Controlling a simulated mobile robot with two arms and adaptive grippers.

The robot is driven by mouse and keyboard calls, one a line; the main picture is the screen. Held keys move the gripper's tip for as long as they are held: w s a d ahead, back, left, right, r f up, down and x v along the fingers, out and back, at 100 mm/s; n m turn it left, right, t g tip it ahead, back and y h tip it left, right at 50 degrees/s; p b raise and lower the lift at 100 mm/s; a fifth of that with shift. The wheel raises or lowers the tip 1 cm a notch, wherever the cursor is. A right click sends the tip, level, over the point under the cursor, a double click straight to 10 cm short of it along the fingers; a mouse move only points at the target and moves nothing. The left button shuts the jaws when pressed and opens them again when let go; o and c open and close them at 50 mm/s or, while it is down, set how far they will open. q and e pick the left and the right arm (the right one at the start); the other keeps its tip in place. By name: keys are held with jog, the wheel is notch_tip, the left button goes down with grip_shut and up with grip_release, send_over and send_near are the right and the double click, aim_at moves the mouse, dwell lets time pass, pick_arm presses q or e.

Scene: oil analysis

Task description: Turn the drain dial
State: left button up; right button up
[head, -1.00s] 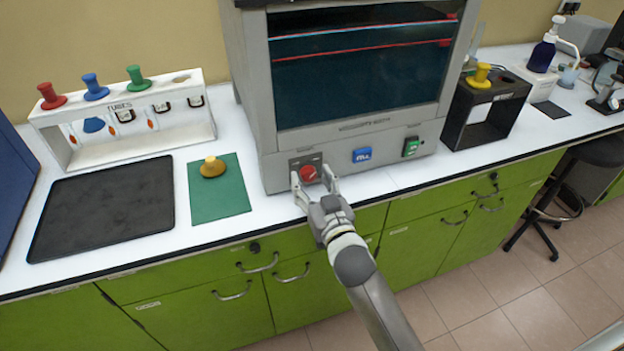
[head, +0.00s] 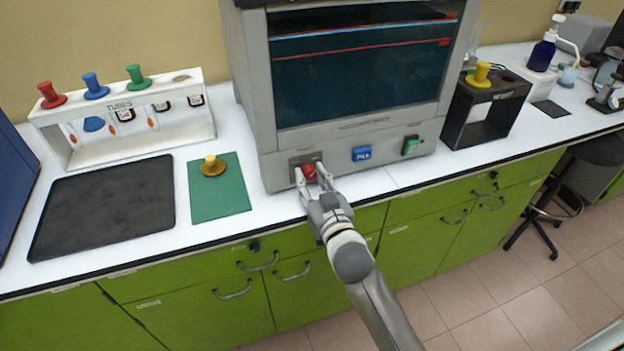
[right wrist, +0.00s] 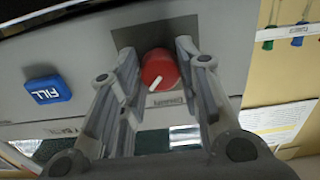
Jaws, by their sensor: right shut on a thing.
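The red drain dial (head: 309,173) is on the front panel of the grey machine (head: 275,165), at its lower left. In the right wrist view the dial (right wrist: 159,69) is a round red knob with a white mark pointing to the picture's lower left. My right gripper (head: 309,176) is shut on the dial, one finger on each side. The two fingers also flank the dial in the right wrist view (right wrist: 157,62). The label by the dial is too small to read in the head view. My left gripper is not in view.
A blue FILL button (head: 361,154) and a green switch (head: 411,146) sit right of the dial. A green mat (head: 225,203) with a yellow-topped item (head: 212,166), a black tray (head: 105,210) and a white tube rack (head: 140,145) lie to the left. A black holder (head: 495,105) stands right.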

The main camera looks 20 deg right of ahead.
jog(key=n+p, duration=0.1)
jog(key=n, duration=0.2)
jog(key=shift+r, duration=0.1)
jog(key=n+p, duration=0.1)
jog(key=n, duration=0.3)
jog(key=shift+n+p, duration=0.3)
jog(key=shift+n, duration=0.1)
jog(key=n, duration=0.4)
jog(key=shift+n+p, duration=0.3)
jog(key=shift+p, duration=0.05)
jog(key=n, duration=0.5)
jog(key=shift+p, duration=0.3)
jog(key=o, duration=1)
